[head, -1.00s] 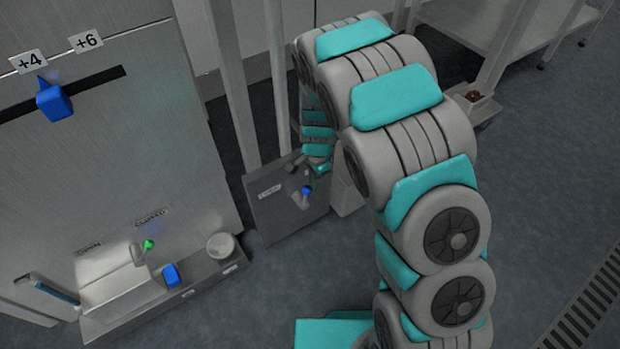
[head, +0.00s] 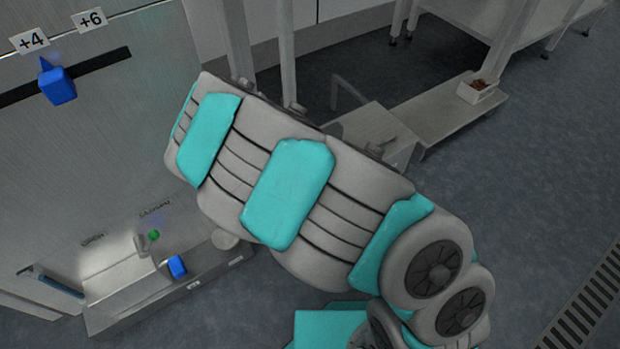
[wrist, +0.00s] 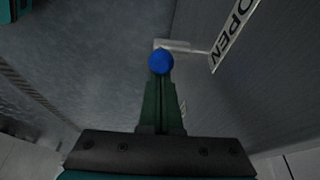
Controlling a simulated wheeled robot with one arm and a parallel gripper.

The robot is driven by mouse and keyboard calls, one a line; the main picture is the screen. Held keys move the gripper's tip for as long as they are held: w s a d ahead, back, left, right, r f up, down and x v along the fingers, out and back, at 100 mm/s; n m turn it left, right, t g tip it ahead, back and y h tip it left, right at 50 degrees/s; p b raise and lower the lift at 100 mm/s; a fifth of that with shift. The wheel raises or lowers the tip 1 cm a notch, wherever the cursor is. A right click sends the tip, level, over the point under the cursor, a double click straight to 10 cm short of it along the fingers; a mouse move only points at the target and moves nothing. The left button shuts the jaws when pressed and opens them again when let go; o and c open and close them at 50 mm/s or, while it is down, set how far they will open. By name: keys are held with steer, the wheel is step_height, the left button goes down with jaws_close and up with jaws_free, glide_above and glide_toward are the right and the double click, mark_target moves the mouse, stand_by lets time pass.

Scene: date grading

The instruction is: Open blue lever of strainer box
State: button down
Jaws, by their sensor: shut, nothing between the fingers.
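In the wrist view, the lever's blue round knob (wrist: 160,61) shows right at the tips of my gripper (wrist: 159,82). A pale lever bar (wrist: 176,45) shows behind the knob. My gripper's dark green fingers are together, with nothing between them. I cannot tell whether the tips touch the knob. A white label reading OPEN (wrist: 236,30) is on the grey panel of the strainer box (wrist: 265,85), to the right of the knob. In the head view, my own arm hides my gripper and the blue lever.
At left stands a metal cabinet with a blue slider (head: 58,87) by +4 and +6 labels. Below it are a green-knobbed lever (head: 153,236) and a blue block (head: 177,266). A low bench (head: 450,125) bears a small tray (head: 478,88).

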steer(key=shift+s+a+f+b, duration=0.25)
steer(key=shift+s+a+b, duration=0.15)
steer(key=shift+a+b, duration=0.25)
steer(key=shift+s+a+f+b, duration=0.25)
steer(key=shift+s+a+b, duration=0.15)
steer(key=shift+b, duration=0.35)
steer(key=shift+s+a+f, duration=0.1)
steer(key=shift+a, duration=0.05)
steer(key=shift+s+a+f+b, duration=0.2)
steer(key=shift+b, duration=0.1)
steer(key=shift+d, duration=0.1)
steer(key=shift+w+d+r, duration=0.2)
steer(key=shift+w+d, duration=0.15)
steer(key=shift+d, duration=0.1)
steer(key=shift+w+d+r, duration=0.25)
steer(key=shift+w+d, duration=0.15)
steer(key=shift+d, duration=0.15)
steer(key=shift+w+d+r, duration=0.2)
steer(key=shift+w+d, duration=0.2)
steer(key=shift+d, duration=0.1)
steer(key=s+a+r, duration=0.4)
steer(key=a+r, duration=0.2)
steer(key=shift+r, duration=0.25)
